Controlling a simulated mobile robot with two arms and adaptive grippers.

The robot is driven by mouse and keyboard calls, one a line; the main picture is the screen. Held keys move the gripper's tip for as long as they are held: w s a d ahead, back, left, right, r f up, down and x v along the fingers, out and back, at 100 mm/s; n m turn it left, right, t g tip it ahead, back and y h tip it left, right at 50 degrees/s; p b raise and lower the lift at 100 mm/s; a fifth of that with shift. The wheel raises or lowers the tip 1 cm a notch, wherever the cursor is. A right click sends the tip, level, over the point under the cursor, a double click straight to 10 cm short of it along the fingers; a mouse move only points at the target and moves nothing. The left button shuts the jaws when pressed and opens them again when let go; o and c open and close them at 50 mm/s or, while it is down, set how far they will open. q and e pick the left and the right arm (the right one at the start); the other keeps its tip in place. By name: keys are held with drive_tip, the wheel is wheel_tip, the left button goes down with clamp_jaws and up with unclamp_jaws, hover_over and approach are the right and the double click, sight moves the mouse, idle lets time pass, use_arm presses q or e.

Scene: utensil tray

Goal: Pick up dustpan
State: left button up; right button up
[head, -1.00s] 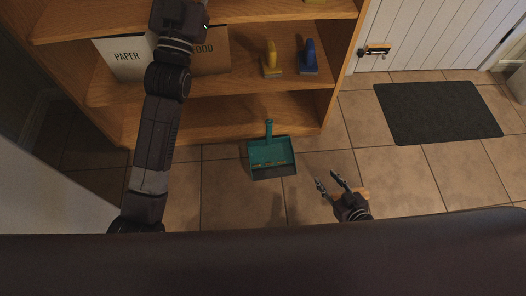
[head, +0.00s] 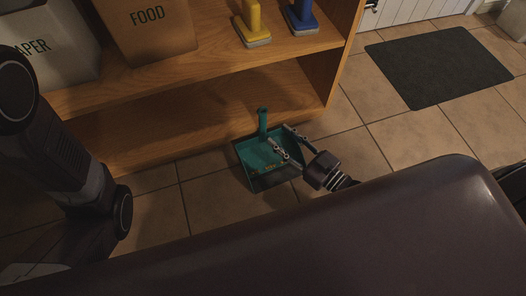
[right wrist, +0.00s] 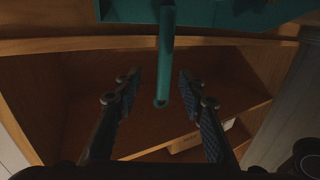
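The teal dustpan (head: 254,158) lies on the tiled floor at the front of the wooden shelf's lowest board, its handle (head: 262,122) standing up at the shelf side. My right gripper (head: 278,137) is over the dustpan, close to the handle. In the right wrist view the dustpan (right wrist: 235,14) is at the top, and its handle (right wrist: 166,58) points down between the two open fingers of my right gripper (right wrist: 160,88). No finger visibly touches the handle. My left arm is at the left of the head view; its gripper is out of the picture.
The wooden shelf (head: 180,117) stands behind the dustpan. It holds a PAPER box (head: 50,52), a FOOD box (head: 150,35), a yellow brush (head: 253,20) and a blue brush (head: 302,14). A dark mat (head: 437,62) lies on the floor at the right.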

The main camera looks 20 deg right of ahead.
sight(265, 127)
drive_tip(key=b+x, duration=0.2)
drive_tip(key=x, duration=0.1)
drive_tip(key=b+x, duration=0.3)
drive_tip(key=x, duration=0.1)
drive_tip(key=shift+s+a+f, duration=0.1)
drive_tip(key=shift+s+a, duration=0.1)
drive_tip(key=shift+a, duration=0.05)
drive_tip(key=shift+w+a, duration=0.2)
drive_tip(key=shift+w, duration=0.1)
drive_tip(key=shift+c, duration=0.5)
clamp_jaws()
